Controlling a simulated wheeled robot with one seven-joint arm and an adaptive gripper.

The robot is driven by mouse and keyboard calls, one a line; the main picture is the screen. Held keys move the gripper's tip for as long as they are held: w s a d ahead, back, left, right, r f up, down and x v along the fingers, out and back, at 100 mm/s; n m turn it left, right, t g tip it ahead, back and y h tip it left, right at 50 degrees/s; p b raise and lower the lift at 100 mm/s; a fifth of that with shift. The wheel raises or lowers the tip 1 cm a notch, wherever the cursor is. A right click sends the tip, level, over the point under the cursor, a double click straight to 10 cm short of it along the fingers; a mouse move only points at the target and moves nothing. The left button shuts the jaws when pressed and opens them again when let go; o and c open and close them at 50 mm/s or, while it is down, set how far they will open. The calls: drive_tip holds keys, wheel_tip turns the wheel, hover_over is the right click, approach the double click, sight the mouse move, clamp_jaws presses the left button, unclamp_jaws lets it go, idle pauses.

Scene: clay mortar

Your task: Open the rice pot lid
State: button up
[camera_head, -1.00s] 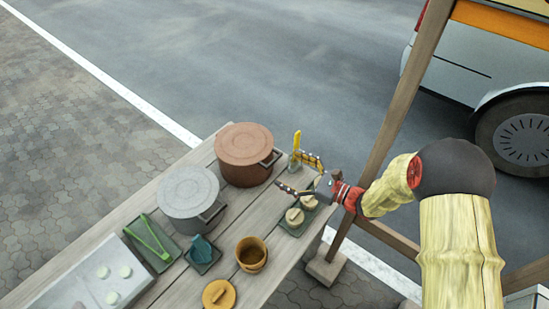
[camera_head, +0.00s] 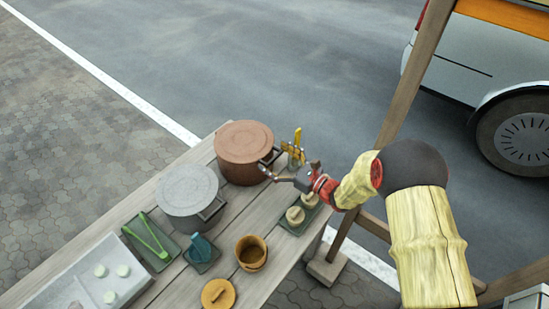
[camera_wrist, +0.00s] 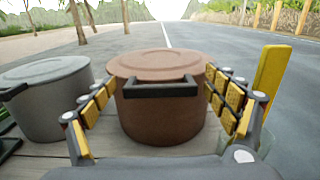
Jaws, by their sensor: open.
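A brown round pot (camera_head: 243,165) with a flat brown lid (camera_head: 244,141) stands at the far end of the table. The lid is on. A grey pot (camera_head: 189,208) with its grey lid (camera_head: 187,188) on stands to its left; I cannot tell which is the rice pot. My gripper (camera_head: 280,157) is open and empty, beside the brown pot on its dark handle side. In the wrist view the brown pot (camera_wrist: 160,120) and its dark handle (camera_wrist: 161,89) lie between my spread fingers, with the handle in front; contact cannot be told.
A cup with yellow utensils (camera_head: 297,152) stands close to my gripper. Nearer are a green tray with pale stacked pieces (camera_head: 310,220), a wooden cup (camera_head: 251,253), a round wooden lid (camera_head: 218,293), green tongs (camera_head: 153,238) and a metal tray (camera_head: 75,293). A wooden post (camera_head: 385,130) rises at right.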

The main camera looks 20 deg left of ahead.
drive_tip(key=shift+c, duration=0.2)
drive_tip(key=shift+r, duration=0.1)
drive_tip(key=c, duration=1.7)
